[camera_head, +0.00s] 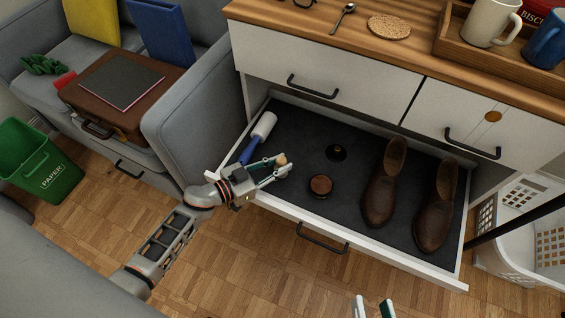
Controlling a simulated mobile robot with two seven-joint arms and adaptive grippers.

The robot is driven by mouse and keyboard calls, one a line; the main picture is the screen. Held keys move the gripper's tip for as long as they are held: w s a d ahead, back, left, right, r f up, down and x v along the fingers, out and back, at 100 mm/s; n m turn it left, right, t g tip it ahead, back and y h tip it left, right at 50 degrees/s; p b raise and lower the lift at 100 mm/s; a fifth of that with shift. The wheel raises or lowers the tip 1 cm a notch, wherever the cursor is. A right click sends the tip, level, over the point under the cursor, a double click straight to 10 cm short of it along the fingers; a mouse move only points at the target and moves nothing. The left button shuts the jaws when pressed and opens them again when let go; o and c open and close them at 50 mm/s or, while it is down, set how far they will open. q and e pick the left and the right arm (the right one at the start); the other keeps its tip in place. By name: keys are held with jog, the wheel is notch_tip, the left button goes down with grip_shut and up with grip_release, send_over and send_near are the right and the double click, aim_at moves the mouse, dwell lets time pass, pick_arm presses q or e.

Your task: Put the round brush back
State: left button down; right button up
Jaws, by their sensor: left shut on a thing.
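My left gripper (274,172) is over the left part of the open drawer (375,262). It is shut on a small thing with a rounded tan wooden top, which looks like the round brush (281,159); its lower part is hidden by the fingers. I cannot tell if it touches the drawer floor. A round brown tin-like thing (320,185) lies just right of the gripper. A dark round piece with a brass-coloured middle (337,152) is farther back. My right gripper (373,309) shows only its fingertips at the bottom edge, apart and empty.
A white and blue lint roller (260,136) lies at the drawer's left. Two brown shoes (384,185) stand at the right. The desk top (320,38) overhangs the back.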

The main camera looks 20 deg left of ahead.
pick_arm(q)
jog(key=shift+r, duration=0.15)
jog(key=shift+f, duration=0.3)
jog(key=c, duration=1.9)
grip_release()
jog(key=shift+r, duration=0.1)
